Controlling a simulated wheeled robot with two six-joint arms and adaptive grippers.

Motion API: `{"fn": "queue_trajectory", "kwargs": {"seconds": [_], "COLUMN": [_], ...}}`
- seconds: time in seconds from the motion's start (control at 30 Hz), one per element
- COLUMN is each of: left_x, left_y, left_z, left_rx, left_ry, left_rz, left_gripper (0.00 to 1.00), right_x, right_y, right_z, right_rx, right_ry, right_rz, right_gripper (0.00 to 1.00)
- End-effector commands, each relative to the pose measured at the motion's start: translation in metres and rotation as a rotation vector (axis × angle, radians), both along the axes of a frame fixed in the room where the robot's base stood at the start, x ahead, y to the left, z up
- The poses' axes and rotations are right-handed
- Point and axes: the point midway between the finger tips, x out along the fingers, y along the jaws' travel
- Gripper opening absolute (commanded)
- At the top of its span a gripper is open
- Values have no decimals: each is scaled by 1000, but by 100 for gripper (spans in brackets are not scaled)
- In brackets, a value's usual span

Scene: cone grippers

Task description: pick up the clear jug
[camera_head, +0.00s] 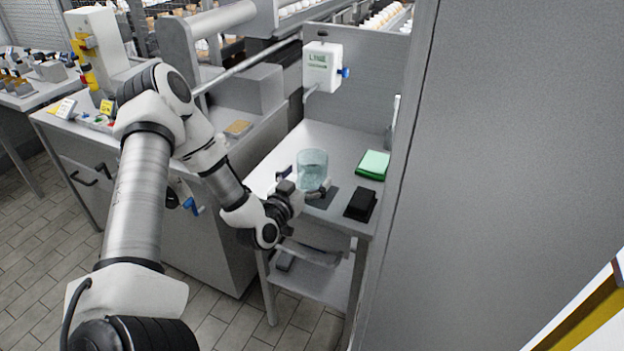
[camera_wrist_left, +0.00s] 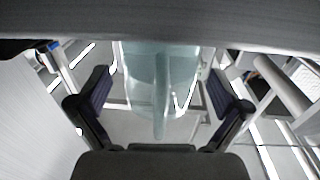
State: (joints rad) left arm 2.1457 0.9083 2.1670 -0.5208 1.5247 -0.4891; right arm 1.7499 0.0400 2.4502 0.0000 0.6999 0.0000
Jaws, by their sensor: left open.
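The clear jug (camera_head: 312,168) is a pale blue-green see-through vessel standing on the small grey table (camera_head: 340,142). My left gripper (camera_head: 306,185) is at the near side of the jug, low on it. In the left wrist view the jug (camera_wrist_left: 160,85) is between the two open fingers (camera_wrist_left: 160,100), with its handle toward the palm. I see gaps between the jug and both fingers. The jug's top is cut off in the wrist view by a grey band. My right gripper is not in view.
A green pad (camera_head: 373,164) and a black object (camera_head: 361,204) lie on the table right of the jug. A white dispenser (camera_head: 322,68) hangs on the back panel. A tall grey wall (camera_head: 500,180) closes off the right side. A counter (camera_head: 215,135) stands left.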

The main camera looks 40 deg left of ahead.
Motion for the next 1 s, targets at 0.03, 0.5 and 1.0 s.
{"fn": "queue_trajectory", "kwargs": {"seconds": [0.03, 0.5, 1.0], "left_x": [9, 18, 20], "left_y": [2, 5, 5], "left_z": [-1, -1, 4], "left_rx": [5, -3, -3], "left_ry": [0, 2, 2], "left_rz": [-1, 1, 0], "left_gripper": [100, 36, 29], "right_x": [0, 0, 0], "right_y": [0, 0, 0], "right_z": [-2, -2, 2], "right_rx": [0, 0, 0], "right_ry": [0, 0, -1], "right_rz": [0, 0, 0], "right_gripper": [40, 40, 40]}}
